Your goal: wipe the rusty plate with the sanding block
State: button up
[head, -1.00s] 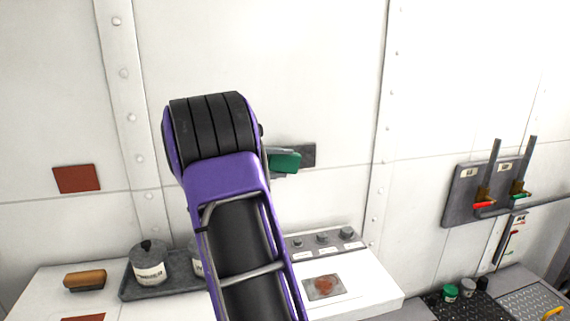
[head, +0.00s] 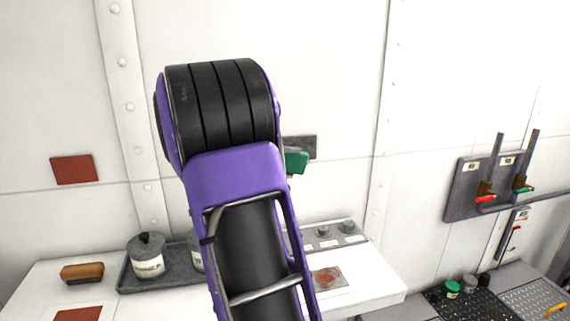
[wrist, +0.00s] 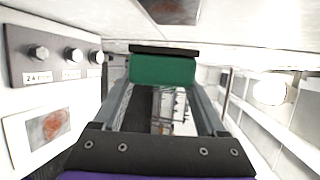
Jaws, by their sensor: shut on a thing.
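The sanding block (wrist: 163,70) is green with a black layer along one face. My gripper (wrist: 163,80) is shut on it, one finger at each side in the wrist view. In the head view the block (head: 296,162) shows beside my arm, which hides the gripper. A grey plate (head: 301,143) is on the wall behind the block. At the top of the wrist view, a grey plate with a dark rust-brown patch (wrist: 172,8) is partly cut off. Another light plate with a red-brown rust spot (head: 328,279) lies on the worktop and shows at left in the wrist view (wrist: 45,128).
A knob panel (head: 335,236) stands behind the worktop plate. Left are a tray (head: 128,284) with lidded pots (head: 146,255), a wooden-backed brush (head: 82,273) and red-brown squares. A lever panel (head: 465,190) is on the right wall.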

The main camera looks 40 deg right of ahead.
jog(key=shift+s, duration=0.1)
jog(key=shift+s+a+b, duration=0.25)
jog(key=shift+s+a, duration=0.15)
jog(key=shift+s, duration=0.25)
jog(key=shift+s+a+b, duration=0.25)
jog(key=shift+s+a, duration=0.1)
jog(key=shift+s, duration=0.25)
jog(key=shift+s, duration=0.1)
